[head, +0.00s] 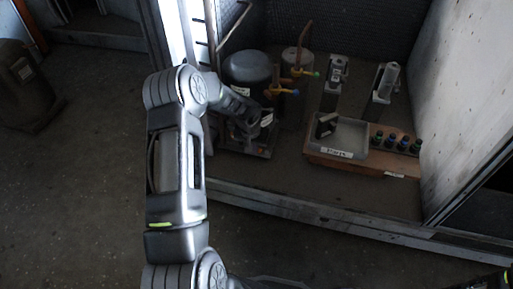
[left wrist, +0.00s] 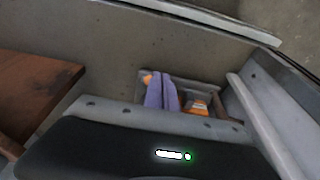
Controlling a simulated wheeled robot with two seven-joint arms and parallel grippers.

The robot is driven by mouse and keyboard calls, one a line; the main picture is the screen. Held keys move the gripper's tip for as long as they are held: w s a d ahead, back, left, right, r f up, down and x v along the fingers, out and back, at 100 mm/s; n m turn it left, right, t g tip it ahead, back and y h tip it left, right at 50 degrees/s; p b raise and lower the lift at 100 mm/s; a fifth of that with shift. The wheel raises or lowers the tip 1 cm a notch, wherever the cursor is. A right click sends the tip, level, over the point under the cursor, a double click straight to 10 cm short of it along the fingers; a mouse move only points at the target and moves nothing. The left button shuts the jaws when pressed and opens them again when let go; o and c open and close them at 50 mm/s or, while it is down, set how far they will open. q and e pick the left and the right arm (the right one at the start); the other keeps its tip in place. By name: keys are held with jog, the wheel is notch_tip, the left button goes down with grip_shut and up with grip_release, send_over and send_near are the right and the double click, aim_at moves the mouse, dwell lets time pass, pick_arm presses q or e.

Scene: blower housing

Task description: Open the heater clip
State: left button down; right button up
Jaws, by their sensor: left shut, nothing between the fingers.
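My left arm reaches from the front left into the housing, and its far end is beside the black rounded tank (head: 247,68). The left gripper (left wrist: 161,92) shows in the left wrist view as two bluish-purple fingers close together, shut and empty, over a grey recessed part. A small orange piece (left wrist: 198,106) lies just right of the fingers; I cannot tell whether it is the heater clip or whether they touch. In the head view the fingertips are hard to make out against dark parts.
A grey labelled tray (head: 345,140) sits on a wooden board (head: 330,161) beside several small bottles (head: 396,143). Two upright devices (head: 383,82) stand behind. A front sill (head: 320,215) and right wall (head: 455,90) bound the housing.

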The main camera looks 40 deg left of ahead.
pick_arm(q)
jog(key=shift+f, duration=0.15)
dwell(0.4)
jog(key=shift+s+b+x, duration=0.15)
jog(key=shift+b+x, duration=0.55)
jog(key=shift+x, duration=0.05)
jog(key=shift+s+b+x, duration=0.2)
jog(key=shift+b+x, duration=0.5)
jog(key=shift+x, duration=0.05)
jog(key=shift+w+d+f, duration=0.1)
jog(key=shift+w+d, duration=0.05)
jog(key=shift+d, duration=0.05)
